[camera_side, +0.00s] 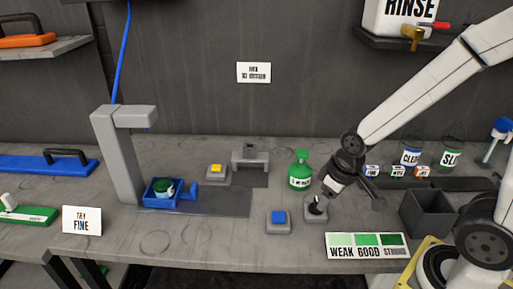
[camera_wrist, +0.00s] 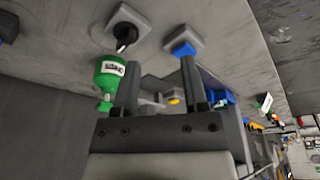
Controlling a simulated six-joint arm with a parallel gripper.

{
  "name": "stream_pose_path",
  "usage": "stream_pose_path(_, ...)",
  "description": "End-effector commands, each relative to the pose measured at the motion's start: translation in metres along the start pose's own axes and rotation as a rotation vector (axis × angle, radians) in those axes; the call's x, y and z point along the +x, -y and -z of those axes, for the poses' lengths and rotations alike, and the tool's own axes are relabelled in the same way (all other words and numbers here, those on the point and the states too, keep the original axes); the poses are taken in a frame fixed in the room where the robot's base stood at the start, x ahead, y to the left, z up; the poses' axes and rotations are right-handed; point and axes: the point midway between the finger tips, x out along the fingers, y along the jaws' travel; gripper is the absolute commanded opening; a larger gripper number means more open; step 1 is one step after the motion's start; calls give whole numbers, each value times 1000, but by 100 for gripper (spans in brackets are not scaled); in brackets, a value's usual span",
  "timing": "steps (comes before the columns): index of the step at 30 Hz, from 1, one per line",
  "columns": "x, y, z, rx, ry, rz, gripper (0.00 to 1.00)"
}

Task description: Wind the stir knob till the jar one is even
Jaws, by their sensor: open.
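The black stir knob (camera_side: 317,204), with a pale pointer mark, sits on a small grey block at the front middle of the bench. In the wrist view the knob (camera_wrist: 125,36) is at the upper left, beyond the fingertips. My gripper (camera_wrist: 160,65) is open and empty, and apart from the knob. In the side view my wrist is just above and right of the knob, with the fingers hard to make out.
A blue button (camera_side: 278,217) on a grey block is left of the knob; a yellow button (camera_side: 216,168) is farther back. A green bottle (camera_side: 300,174) stands close behind the knob. A weak-good-strong colour card (camera_side: 367,246) is at the front, and a dark bin (camera_side: 428,213) is right.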

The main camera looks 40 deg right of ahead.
Motion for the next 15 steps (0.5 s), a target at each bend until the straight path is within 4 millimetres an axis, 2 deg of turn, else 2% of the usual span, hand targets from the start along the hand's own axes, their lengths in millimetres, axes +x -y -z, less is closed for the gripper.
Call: stream_pose_path(15,7,-16,16,-606,60,17,56)
